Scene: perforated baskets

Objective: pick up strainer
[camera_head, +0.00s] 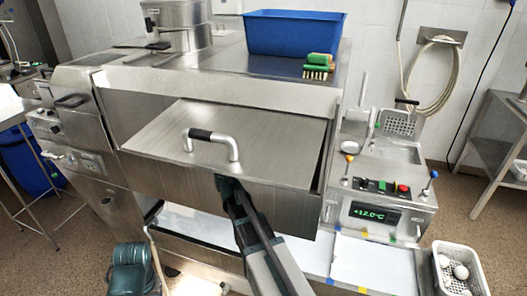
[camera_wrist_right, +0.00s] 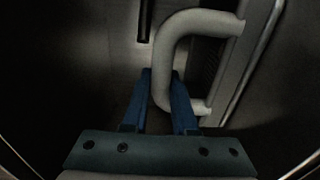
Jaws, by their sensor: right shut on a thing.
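A perforated metal piece with a dark handle, which looks like the strainer (camera_head: 398,122), stands upright at the back of the steel control unit on the right in the head view. My right gripper (camera_head: 228,182) is at the front of the large steel box, just under its curved handle (camera_head: 234,150), which has a black grip. In the right wrist view, my right gripper's blue fingers (camera_wrist_right: 161,75) are shut on the curved grey handle (camera_wrist_right: 190,22), well away from the strainer. My left gripper is not in view.
A blue bin (camera_head: 293,33) and a green brush (camera_head: 319,64) stand on the steel top. A white perforated basket (camera_head: 447,250) holding white round items is at lower right. The control unit (camera_head: 385,185) has knobs and a display. Floor is open at far right.

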